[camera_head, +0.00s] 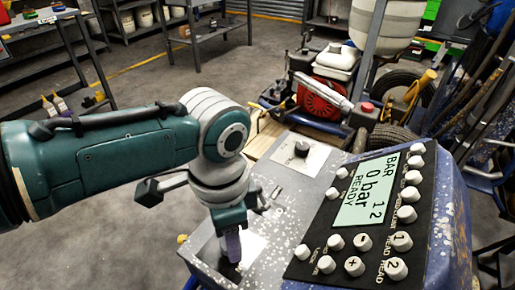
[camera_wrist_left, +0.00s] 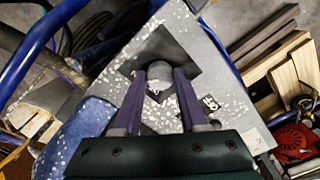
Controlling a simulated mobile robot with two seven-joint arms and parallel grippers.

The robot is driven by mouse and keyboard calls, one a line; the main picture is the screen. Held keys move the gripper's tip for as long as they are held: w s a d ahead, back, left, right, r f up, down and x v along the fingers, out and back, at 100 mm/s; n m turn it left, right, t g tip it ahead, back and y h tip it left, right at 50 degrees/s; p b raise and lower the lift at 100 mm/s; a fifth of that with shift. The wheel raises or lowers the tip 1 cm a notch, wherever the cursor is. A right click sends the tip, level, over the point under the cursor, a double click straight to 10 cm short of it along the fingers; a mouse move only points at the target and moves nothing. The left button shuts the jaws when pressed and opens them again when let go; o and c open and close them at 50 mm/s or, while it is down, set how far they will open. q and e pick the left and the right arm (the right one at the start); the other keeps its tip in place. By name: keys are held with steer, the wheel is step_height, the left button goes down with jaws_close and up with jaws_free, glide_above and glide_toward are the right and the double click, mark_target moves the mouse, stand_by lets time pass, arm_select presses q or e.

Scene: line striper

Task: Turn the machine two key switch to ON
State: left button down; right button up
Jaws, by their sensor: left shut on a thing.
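The machine (camera_head: 283,205) is a paint-spattered grey and blue body with a control panel. My left gripper (camera_head: 230,262) points down at the near left part of its top. In the left wrist view, the two purple fingers (camera_wrist_left: 158,88) are shut on a grey rounded switch knob (camera_wrist_left: 158,70). The knob stands on a dark plate (camera_wrist_left: 183,40) on the speckled grey surface. The fingers hide its sides, and I cannot read its ON or OFF position. In the head view the arm and fingers hide the switch. My right gripper is not in view.
A second, dark knob (camera_head: 301,149) sits on a pale plate further back. A red engine (camera_head: 322,100) and hoses stand behind. Wooden boards (camera_wrist_left: 285,85) lie beside the machine. Floor at left is open.

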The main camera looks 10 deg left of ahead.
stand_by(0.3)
arm_select(q)
steer(key=shift+c, duration=2.2)
jaws_free()
steer(key=shift+r, duration=0.1)
step_height(320, 180, up, 10)
steer(key=p, duration=0.4)
